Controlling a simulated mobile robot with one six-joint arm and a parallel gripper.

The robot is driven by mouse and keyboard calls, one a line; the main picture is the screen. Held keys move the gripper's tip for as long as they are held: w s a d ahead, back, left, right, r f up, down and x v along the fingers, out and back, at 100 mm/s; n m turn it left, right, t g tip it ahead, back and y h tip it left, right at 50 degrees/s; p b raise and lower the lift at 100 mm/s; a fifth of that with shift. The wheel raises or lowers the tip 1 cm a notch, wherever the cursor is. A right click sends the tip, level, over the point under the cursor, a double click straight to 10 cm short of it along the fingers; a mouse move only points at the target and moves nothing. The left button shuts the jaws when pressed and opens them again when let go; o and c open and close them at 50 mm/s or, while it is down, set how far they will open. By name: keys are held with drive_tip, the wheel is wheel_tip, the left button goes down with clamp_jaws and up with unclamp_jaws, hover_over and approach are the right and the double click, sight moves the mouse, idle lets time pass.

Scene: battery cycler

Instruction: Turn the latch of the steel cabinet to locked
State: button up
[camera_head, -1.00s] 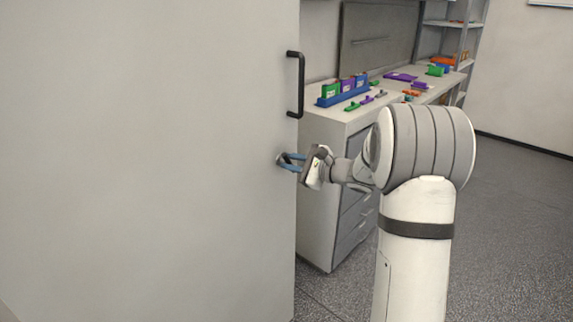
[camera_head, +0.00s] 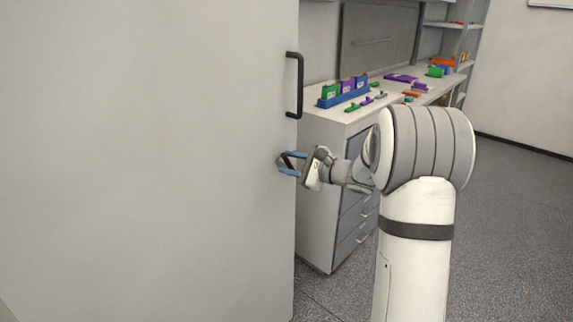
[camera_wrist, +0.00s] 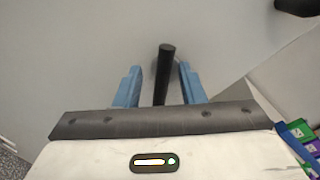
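The steel cabinet's large pale door (camera_head: 150,170) fills the left of the head view and looks closed. Its dark latch (camera_head: 287,161) is low near the right edge, below the black bar handle (camera_head: 294,85). My gripper (camera_head: 291,163) is at the latch with its blue fingers spread. In the wrist view the black latch (camera_wrist: 164,72) stands between the fingertips of my gripper (camera_wrist: 158,76), with a gap on each side. It is nearly in line with the fingers. Its lower end is hidden behind the gripper body. I cannot read any lock marking.
A grey drawer cabinet (camera_head: 330,235) with a worktop stands right behind the door's edge. A blue rack (camera_head: 343,93) with coloured blocks and several small parts are on the worktop. A shelf unit (camera_head: 462,45) stands at the back. The floor at the right is clear.

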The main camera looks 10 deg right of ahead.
drive_tip(key=shift+d, duration=0.1)
drive_tip(key=v, duration=0.7)
drive_tip(key=shift+s+d, duration=0.2)
drive_tip(key=shift+s, duration=0.1)
